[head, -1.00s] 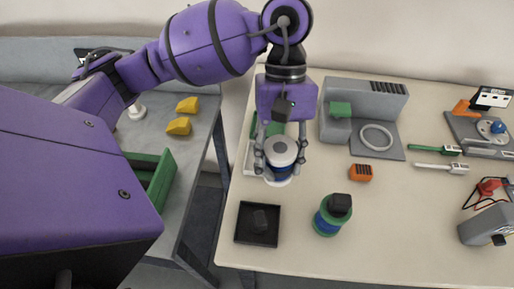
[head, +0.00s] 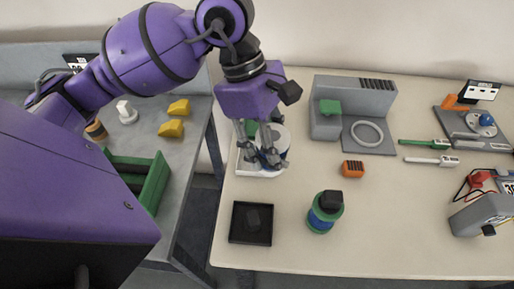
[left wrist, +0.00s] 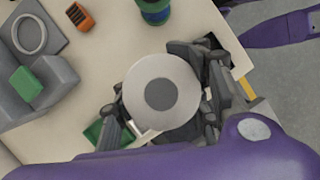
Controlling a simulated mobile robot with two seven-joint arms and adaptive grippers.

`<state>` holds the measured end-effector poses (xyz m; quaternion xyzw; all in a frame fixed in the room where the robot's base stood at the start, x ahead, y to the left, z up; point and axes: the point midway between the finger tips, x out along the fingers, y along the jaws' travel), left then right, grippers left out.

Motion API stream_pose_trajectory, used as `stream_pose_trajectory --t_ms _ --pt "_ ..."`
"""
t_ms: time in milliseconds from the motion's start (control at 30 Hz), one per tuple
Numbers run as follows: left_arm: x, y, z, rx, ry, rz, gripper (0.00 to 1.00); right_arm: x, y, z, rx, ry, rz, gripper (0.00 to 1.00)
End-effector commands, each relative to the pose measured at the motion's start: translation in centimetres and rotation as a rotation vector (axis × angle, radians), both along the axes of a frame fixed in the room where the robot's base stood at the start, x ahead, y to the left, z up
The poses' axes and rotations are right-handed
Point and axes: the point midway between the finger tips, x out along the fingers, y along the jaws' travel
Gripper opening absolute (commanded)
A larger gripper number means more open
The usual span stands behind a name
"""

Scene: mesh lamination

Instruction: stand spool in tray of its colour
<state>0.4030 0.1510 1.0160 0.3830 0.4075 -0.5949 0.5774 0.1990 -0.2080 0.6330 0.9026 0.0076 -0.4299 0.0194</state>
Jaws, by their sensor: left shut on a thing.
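My left gripper (head: 264,150) is shut on a spool (head: 284,142) with white flanges and a blue winding. In the left wrist view the spool (left wrist: 160,92) shows its round white end with a grey centre, between the fingers. The fingers hide part of it in the head view. The gripper holds it at the right side of a white tray (head: 258,174); I cannot tell whether the spool touches the tray. A green thing (left wrist: 98,131) shows by that tray. A black tray (head: 238,238) with a dark block in it lies nearer. My right gripper is out of view.
A green-and-blue cylinder with a black top (head: 324,212) stands right of the black tray. An orange block (head: 353,169) and a grey machine (head: 350,98) with a ring lie beyond. Tools lie further right. A green crate (head: 150,185) is on the left table.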

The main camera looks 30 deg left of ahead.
Motion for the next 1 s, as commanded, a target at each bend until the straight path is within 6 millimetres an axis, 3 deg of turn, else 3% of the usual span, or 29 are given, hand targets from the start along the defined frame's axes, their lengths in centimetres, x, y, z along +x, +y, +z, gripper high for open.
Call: stream_pose_trajectory --t_ms 167,400,667,900,1000 --pt "2.8 3.5 -1.9 -0.002 0.004 0.006 0.03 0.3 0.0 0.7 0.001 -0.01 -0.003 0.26" --pt "4.8 5.7 -5.9 -0.003 0.001 0.0 0.03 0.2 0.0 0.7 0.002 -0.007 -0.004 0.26" --pt "5.6 6.6 -7.4 -0.002 0.0 -0.001 0.03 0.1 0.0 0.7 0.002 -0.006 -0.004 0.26" --pt "5.7 6.8 -10.6 -0.003 0.0 -0.002 0.03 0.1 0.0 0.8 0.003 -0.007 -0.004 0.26" --pt "5.8 6.9 -10.7 -0.001 -0.002 -0.003 0.03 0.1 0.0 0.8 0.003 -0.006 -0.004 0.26"
